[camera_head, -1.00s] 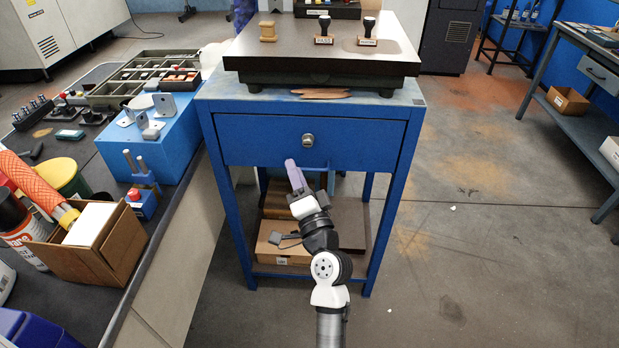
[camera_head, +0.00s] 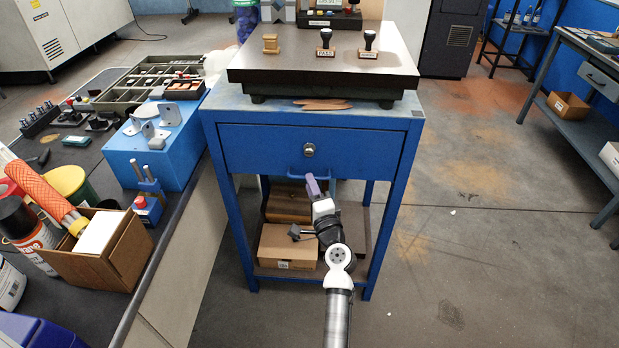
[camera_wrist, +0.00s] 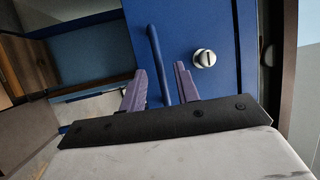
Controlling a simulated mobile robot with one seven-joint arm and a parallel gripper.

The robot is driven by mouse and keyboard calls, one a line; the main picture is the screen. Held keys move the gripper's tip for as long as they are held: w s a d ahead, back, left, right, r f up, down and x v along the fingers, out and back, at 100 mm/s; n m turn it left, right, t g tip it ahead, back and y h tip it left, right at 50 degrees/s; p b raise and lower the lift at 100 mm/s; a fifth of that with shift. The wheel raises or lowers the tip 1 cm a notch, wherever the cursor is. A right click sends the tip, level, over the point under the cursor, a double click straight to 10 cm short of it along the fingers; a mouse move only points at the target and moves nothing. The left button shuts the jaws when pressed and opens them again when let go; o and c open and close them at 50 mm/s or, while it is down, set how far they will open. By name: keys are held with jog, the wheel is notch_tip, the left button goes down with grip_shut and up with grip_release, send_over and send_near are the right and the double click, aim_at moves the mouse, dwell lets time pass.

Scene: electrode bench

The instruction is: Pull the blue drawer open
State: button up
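The blue drawer (camera_head: 260,152) is in the blue bench's front, under the tabletop, and looks shut. A round silver lock (camera_head: 309,150) sits in its middle, and it also shows in the wrist view (camera_wrist: 204,58). A blue bar handle (camera_head: 294,173) is at the drawer's lower edge. My gripper (camera_head: 313,180) is just below the drawer front, at the handle. In the wrist view my gripper's purple fingers (camera_wrist: 159,68) are apart, with the handle bar (camera_wrist: 153,45) running between them. A gap shows on both sides of the bar. The fingertips' depth relative to the bar is hard to tell.
A dark surface plate (camera_head: 335,64) with stamps stands on the bench top. Cardboard boxes (camera_head: 285,247) lie on the lower shelf, beneath my gripper. A side counter (camera_head: 190,215) with a blue block (camera_head: 150,155) stands close at left. The floor (camera_head: 480,250) at right is clear.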

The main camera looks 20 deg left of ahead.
jog(key=shift+x, duration=1.05)
grip_shut()
